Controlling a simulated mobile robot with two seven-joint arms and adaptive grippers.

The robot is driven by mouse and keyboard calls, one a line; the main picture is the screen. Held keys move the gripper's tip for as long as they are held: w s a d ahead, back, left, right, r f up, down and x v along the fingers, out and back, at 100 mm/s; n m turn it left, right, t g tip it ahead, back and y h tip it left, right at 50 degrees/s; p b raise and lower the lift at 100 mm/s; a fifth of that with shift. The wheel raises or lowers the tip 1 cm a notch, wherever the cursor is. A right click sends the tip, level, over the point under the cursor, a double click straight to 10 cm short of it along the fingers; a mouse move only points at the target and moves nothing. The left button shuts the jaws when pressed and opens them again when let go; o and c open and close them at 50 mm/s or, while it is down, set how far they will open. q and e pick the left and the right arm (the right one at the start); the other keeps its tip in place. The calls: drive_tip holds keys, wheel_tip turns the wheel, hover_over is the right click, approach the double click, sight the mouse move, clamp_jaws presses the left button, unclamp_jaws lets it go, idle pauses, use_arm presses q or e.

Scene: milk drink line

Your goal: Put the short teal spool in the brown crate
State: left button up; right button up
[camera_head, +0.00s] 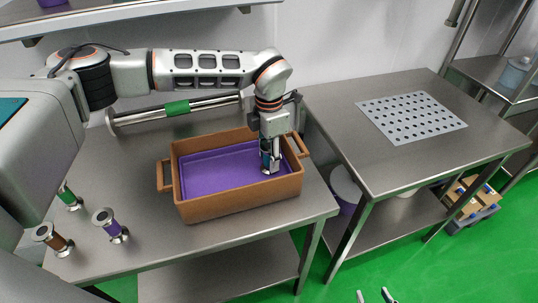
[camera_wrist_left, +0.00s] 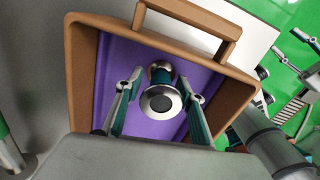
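The brown crate (camera_head: 240,205) with a purple inside stands on the left steel table. It also shows in the left wrist view (camera_wrist_left: 83,75). The short teal spool, with silver flanges (camera_wrist_left: 161,101), is inside the crate near its right end. It appears upright on the purple floor. My left gripper (camera_head: 270,158) reaches down into the crate over the spool. In the left wrist view its fingers (camera_wrist_left: 161,92) are spread on both sides of the spool, with gaps visible. My right gripper (camera_head: 375,296) shows only its fingertips at the bottom edge, apart and empty.
Green (camera_head: 69,198), brown (camera_head: 53,239) and purple (camera_head: 110,225) spools stand at the table's front left. A long green-banded roller (camera_head: 177,108) lies behind the crate. A second table (camera_head: 350,80) with a perforated plate (camera_head: 410,117) stands to the right.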

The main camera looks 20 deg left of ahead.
use_arm(q)
wheel_tip(320, 180, up, 13)
drive_tip(key=shift+r+b, duration=0.1)
drive_tip(key=shift+b, duration=0.2)
drive_tip(key=shift+s, duration=0.1)
idle(0.6)
